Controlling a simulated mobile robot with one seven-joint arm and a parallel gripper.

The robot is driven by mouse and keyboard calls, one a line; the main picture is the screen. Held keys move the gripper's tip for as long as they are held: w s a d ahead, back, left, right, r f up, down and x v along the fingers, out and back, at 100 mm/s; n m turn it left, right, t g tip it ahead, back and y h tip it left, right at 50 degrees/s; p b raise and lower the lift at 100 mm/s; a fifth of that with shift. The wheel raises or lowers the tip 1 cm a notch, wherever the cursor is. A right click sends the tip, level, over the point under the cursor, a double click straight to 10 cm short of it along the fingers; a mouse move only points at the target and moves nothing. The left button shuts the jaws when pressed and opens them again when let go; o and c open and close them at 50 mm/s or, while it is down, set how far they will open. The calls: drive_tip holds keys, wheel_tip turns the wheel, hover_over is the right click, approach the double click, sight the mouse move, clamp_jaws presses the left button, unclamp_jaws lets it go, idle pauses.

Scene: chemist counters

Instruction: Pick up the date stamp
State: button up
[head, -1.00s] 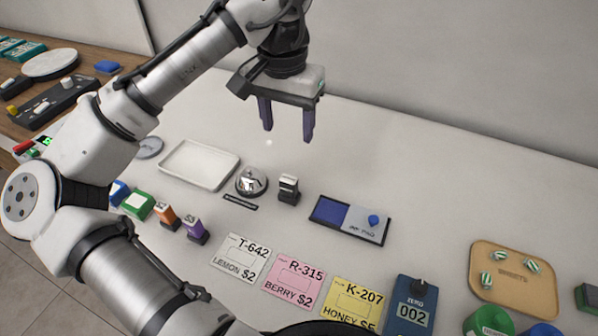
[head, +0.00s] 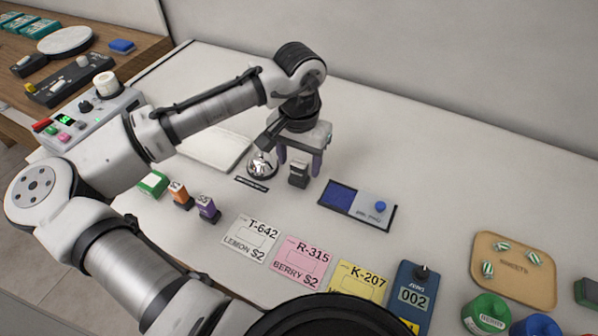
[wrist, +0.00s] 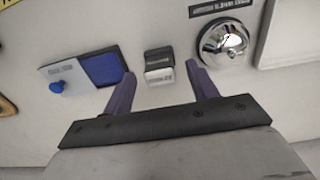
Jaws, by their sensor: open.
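The date stamp, a small dark block with a pale grey-white band (head: 298,175), stands upright on the white counter, just right of the silver bell. In the wrist view the stamp (wrist: 159,66) lies between my two purple fingers, with a gap on each side. My gripper (head: 299,166) points down over the stamp, with one finger to its left and one to its right. The gripper (wrist: 160,72) is open and holds nothing. I cannot tell exactly how far the fingertips are above the counter.
The silver bell (head: 262,165) stands close to the left finger; it also shows in the wrist view (wrist: 224,42). A blue ink pad (head: 342,197) lies to the right. Orange (head: 180,195) and purple (head: 207,208) stamps stand to the left. Price cards lie in front.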

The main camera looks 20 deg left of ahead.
sight(300, 162)
drive_tip(key=shift+f, duration=0.6)
drive_tip(key=c, duration=1.1)
drive_tip(key=shift+c, duration=0.2)
drive_tip(key=shift+r, duration=0.1)
wheel_tip(300, 162, up, 20)
drive_tip(key=b, duration=0.1)
drive_tip(key=o, duration=0.5)
drive_tip(key=shift+c, duration=1.2)
